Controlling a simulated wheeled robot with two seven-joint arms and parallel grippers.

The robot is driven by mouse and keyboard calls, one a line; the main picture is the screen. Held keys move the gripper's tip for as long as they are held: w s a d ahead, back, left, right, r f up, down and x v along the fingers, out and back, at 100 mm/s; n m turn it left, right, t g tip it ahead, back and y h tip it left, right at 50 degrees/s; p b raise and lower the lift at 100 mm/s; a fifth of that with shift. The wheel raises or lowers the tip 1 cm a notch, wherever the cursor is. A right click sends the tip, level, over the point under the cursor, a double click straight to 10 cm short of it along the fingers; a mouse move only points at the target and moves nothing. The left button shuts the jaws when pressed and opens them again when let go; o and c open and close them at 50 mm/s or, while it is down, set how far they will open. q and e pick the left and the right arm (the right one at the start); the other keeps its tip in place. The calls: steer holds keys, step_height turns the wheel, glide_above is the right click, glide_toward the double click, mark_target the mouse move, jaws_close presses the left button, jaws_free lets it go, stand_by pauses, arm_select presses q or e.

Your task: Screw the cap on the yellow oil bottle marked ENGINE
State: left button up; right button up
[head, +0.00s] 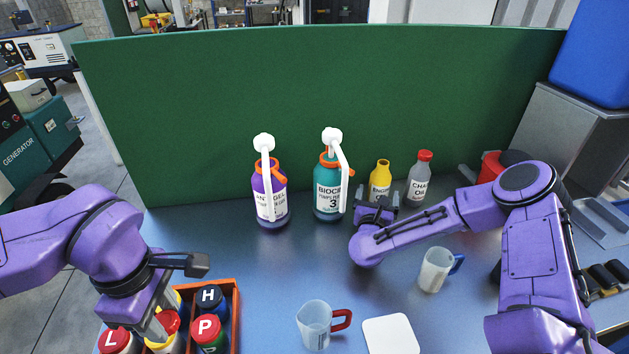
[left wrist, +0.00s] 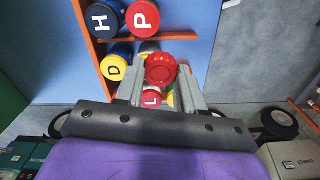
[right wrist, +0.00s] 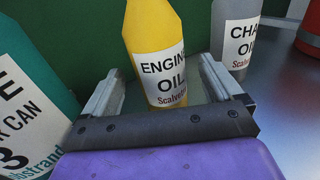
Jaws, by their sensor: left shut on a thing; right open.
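The yellow oil bottle marked ENGINE (head: 380,178) stands upright at the back of the bench; no separate cap shows on its top. Its label faces me in the right wrist view (right wrist: 160,60). My right gripper (head: 377,202) is open in front of it, with a finger to either side of the bottle in the right wrist view; no contact is visible. My left gripper (head: 163,316) is shut on a red cap (left wrist: 160,69), low over the crate at the front left. The cap shows between the fingertips in the left wrist view.
An orange-red crate (head: 237,318) holds several lettered containers. A purple pump bottle (head: 270,200), a teal pump bottle (head: 327,185) and a grey red-capped bottle (head: 420,180) stand along the green panel (head: 300,90). Two jugs (head: 314,325) (head: 435,270) and a white pad (head: 390,335) lie in front.

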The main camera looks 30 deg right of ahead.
arm_select(q)
steer(key=shift+r, duration=0.2)
arm_select(e)
steer(key=shift+w+d+r, duration=0.15)
steer(key=shift+w, duration=0.05)
arm_select(q)
step_height(320, 180, up, 2)
steer(key=p, duration=0.2)
steer(key=shift+r+p, duration=0.15)
steer(key=shift+p, duration=0.15)
arm_select(e)
steer(key=x, duration=0.4)
steer(key=shift+r, duration=0.4)
steer(key=shift+w+d+f, duration=0.15)
steer(key=shift+w+d, duration=0.15)
steer(key=c, duration=1.1)
